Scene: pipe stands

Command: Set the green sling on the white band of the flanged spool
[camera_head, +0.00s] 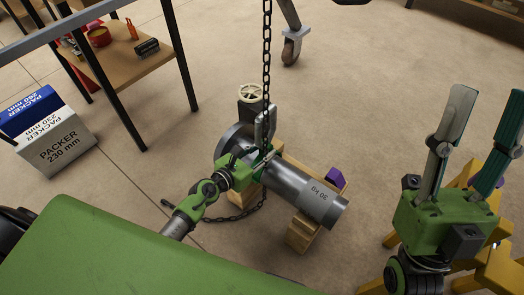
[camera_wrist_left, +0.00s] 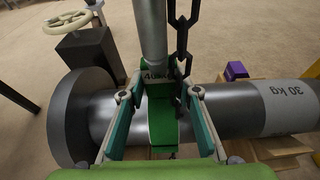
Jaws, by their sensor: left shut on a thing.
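The flanged spool (camera_head: 288,182) is a grey pipe lying on wooden blocks, with a wide flange at its left end. Its paler band (camera_head: 320,196), marked 30 kg, is toward the right end; it also shows in the wrist view (camera_wrist_left: 288,108). The green sling (camera_wrist_left: 163,122) hangs around the pipe between flange and band, nearer the flange, below a chain and a grey rod. My left gripper (camera_head: 260,162) is shut on the sling over the pipe, its fingers on either side of it in the wrist view (camera_wrist_left: 158,100). My right gripper (camera_head: 486,110) is open and empty at the right.
A chain (camera_head: 266,60) runs up from the sling, and a loose loop hangs beside the pipe. A valve with a handwheel (camera_head: 250,94) stands behind the flange. Wooden blocks (camera_head: 301,236) and a purple block (camera_head: 335,178) are near the pipe. Packer boxes (camera_head: 55,140) are at left.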

